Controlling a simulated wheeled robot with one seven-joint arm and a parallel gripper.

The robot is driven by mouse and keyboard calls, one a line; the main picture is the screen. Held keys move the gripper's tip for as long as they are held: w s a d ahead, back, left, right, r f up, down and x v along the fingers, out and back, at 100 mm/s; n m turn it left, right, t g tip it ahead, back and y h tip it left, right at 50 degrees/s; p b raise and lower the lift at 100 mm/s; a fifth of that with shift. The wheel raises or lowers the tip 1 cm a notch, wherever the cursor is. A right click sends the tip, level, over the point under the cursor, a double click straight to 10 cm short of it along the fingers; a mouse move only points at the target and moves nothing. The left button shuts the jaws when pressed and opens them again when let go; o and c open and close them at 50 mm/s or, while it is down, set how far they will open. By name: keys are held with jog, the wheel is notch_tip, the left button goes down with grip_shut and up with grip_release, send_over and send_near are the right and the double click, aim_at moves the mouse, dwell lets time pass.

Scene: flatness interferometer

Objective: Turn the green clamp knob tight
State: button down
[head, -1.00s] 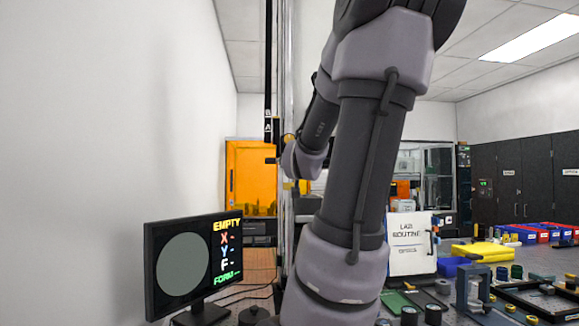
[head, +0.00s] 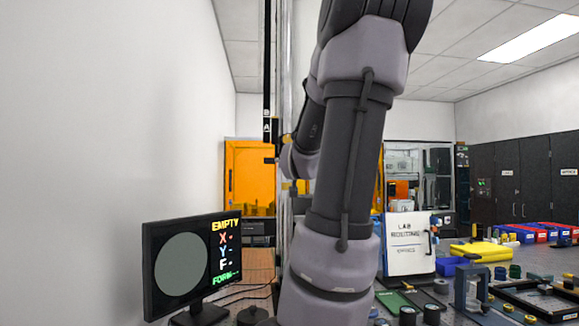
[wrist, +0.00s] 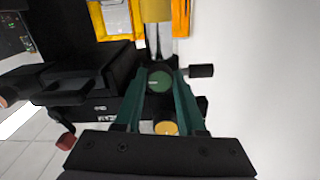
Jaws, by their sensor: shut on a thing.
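The green clamp knob (wrist: 160,81) shows in the wrist view as a round dark green face. It lies between the two teal fingers of my gripper (wrist: 160,74), which are shut on it from both sides. A black bar with a dark end (wrist: 201,71) sticks out to the right beside the fingertips. A round gold disc (wrist: 166,128) sits between the fingers, nearer my palm. In the head view my arm covers much of the middle, and neither the knob nor the fingers can be made out.
The monitor (head: 192,265) at the left reads EMPTY and shows a grey disc. A tall column (head: 282,80) stands behind my arm. An orange cabinet (head: 248,175) is at the back. A sign (head: 409,245), blue bins and loose parts fill the bench at the right.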

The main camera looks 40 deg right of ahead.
jog(key=shift+n, duration=8.4)
jog(key=c, duration=0.5)
grip_release()
jog(key=shift+a, duration=0.1)
